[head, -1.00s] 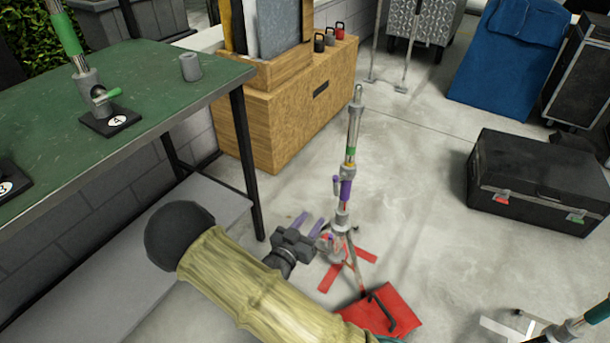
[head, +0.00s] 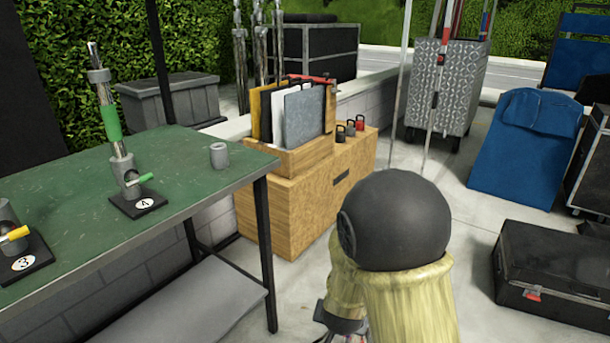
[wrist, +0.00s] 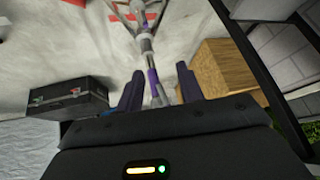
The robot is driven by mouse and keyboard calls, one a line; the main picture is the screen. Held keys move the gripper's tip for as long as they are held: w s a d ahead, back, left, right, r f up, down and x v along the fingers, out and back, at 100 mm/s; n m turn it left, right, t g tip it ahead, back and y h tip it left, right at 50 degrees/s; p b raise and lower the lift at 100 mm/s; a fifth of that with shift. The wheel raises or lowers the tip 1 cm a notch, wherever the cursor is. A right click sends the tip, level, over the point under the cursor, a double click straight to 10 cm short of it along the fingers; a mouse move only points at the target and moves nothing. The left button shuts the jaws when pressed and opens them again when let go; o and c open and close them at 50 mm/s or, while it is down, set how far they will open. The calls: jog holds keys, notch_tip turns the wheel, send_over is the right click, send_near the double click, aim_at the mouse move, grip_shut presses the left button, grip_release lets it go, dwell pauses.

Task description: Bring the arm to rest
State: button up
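My arm is folded up in front of the head camera, its black rounded joint and straw-coloured links at the lower right of the middle. My gripper is hidden in the head view. In the wrist view my gripper (wrist: 158,88) shows two dark purple fingers spread apart with nothing clamped between them. A metal stand (wrist: 146,45) with a purple collar shows beyond the fingers, in the gap between them, its legs spread at the top of the picture. It appears apart from the fingers. In the head view the stand is out of sight.
A green table (head: 200,175) at the left bears numbered holders and a grey cup (head: 219,156). A wooden cabinet (head: 300,215) stands behind my arm. A black case (head: 550,275) lies on the floor at right; it also shows in the wrist view (wrist: 68,100).

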jog(key=s+d+r+n+g, duration=0.2)
jog(key=s+d+r, duration=0.2)
jog(key=s, duration=0.3)
jog(key=s+d+r+n+g, duration=0.2)
jog(key=s+d+r, duration=0.1)
jog(key=s+r, duration=0.3)
jog(key=w+d+p+v, duration=0.1)
jog(key=w+p+v, duration=0.2)
jog(key=p+v, duration=1.4)
jog(key=w+d+r+p+v, duration=0.1)
jog(key=w+p+v, duration=0.3)
jog(key=p+v, duration=1.3)
jog(key=r+p, duration=0.1)
jog(key=p, duration=0.2)
jog(key=shift+d+y, duration=0.3)
jog(key=shift+y, duration=0.1)
jog(key=shift+s, duration=0.1)
